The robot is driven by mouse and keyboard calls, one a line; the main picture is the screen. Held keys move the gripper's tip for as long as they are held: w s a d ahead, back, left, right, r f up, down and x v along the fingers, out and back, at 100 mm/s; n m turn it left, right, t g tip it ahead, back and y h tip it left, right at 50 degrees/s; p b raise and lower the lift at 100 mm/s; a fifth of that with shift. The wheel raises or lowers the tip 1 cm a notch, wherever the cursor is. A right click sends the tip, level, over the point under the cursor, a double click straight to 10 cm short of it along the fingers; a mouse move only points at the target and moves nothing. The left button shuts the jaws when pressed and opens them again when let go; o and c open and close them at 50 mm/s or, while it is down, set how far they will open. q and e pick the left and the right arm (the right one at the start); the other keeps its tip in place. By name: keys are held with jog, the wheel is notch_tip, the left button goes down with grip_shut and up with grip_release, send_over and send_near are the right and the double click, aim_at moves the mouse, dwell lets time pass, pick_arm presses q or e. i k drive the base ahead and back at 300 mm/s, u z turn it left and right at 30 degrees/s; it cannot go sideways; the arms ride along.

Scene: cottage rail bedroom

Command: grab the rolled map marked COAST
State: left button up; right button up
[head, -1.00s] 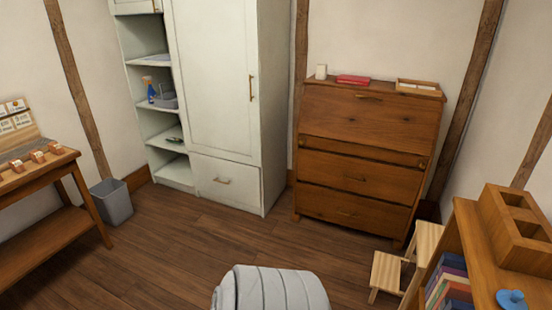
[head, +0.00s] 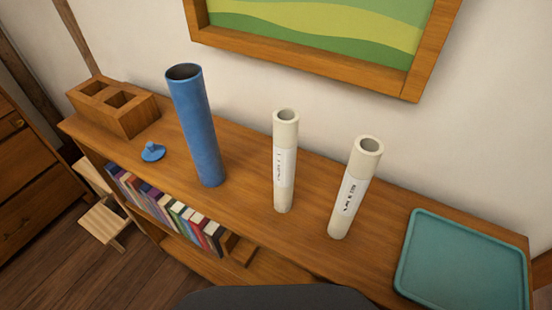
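Two cream rolled maps stand upright on top of a wooden bookcase in the head view. The left rolled map (head: 285,190) and the right rolled map (head: 344,218) each carry a white label with dark lettering. The lettering is too small and blurred for me to tell which one says COAST. The two rolls stand apart from each other. Neither of my grippers is in view.
On the bookcase top (head: 250,212) a tall blue open tube (head: 198,130) stands left of the maps, with a blue lid (head: 152,152), a wooden two-hole box (head: 113,107) and a teal tray (head: 462,265). Books (head: 170,210) fill the shelf below. A step stool (head: 103,222) is at left.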

aim_at(285, 120)
jog(key=z, duration=0.05)
jog(key=k, duration=0.5)
jog(key=u, duration=1.65)
jog(key=k, duration=1.2)
jog(key=z, duration=2.1)
jog(key=i, duration=0.5)
jog(key=u, duration=0.05)
